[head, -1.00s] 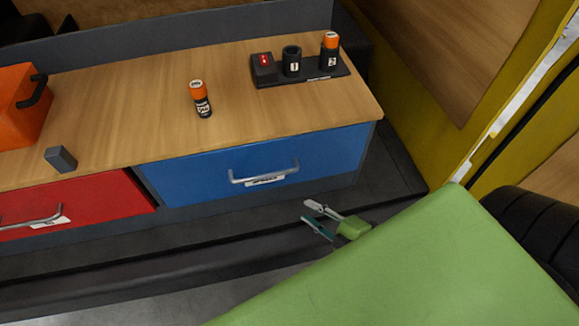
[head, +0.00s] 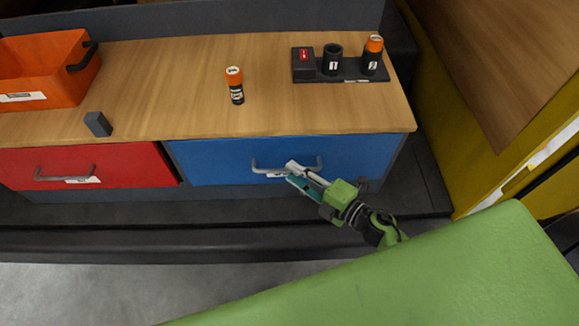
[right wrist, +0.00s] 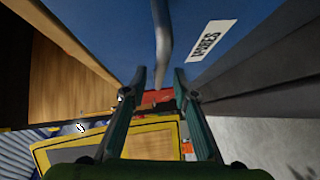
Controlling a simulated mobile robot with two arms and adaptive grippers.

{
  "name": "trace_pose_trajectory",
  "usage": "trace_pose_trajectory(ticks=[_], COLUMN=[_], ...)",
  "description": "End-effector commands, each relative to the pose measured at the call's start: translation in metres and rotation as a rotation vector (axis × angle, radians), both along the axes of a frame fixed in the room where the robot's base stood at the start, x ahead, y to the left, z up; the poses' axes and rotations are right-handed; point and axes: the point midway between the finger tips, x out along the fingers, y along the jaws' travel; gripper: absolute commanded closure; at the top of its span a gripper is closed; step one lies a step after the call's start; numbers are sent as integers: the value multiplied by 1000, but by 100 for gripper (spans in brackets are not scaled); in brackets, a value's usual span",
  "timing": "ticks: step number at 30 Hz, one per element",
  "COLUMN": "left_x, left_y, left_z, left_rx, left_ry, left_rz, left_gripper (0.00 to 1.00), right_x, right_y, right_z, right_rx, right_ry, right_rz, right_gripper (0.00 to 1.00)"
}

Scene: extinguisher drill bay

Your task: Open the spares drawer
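The blue drawer (head: 225,160) sits shut under the wooden worktop, its front flush with the bench. Its label in the right wrist view (right wrist: 211,40) ends in "ARES", so this is the spares drawer. Its grey bar handle (head: 262,167) runs across the front and also shows in the right wrist view (right wrist: 162,45). My right gripper (head: 291,173) is at the middle of the handle, with its fingers apart. In the right wrist view the handle lines up with the gap between the fingertips (right wrist: 160,78); contact cannot be told. My left gripper is not in view.
A red drawer (head: 130,165) is shut at the left. On the worktop (head: 180,75) stand an orange bin (head: 60,55), a grey block (head: 98,124), an orange-topped canister (head: 235,86) and a black holder (head: 347,76) with another canister (head: 372,54). A yellow-framed panel (head: 490,180) bounds the right.

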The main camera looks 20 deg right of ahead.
Motion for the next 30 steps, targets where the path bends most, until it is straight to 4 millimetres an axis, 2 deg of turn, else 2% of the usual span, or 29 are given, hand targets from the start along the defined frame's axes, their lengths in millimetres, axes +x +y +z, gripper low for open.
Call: trace_pose_trajectory(ticks=[2, 6, 16, 17, 18, 20, 30], left_x=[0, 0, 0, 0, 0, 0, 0], left_y=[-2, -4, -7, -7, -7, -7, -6], left_z=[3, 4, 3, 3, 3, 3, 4], left_rx=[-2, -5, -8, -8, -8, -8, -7], left_ry=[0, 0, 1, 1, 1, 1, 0], left_rz=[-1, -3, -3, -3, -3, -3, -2], left_gripper=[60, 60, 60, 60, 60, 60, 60], right_x=[11, 20, 23, 23, 23, 23, 22], right_y=[5, 11, 13, 13, 13, 13, 13], right_z=[0, -3, -4, -4, -4, -4, -5], right_rx=[1, 1, 2, 2, 2, 1, 0], right_ry=[-1, 0, 1, 1, 1, 1, 1], right_rz=[-2, -1, -1, -1, -1, -1, -1], right_gripper=[74, 74, 74, 76, 87, 100, 100])
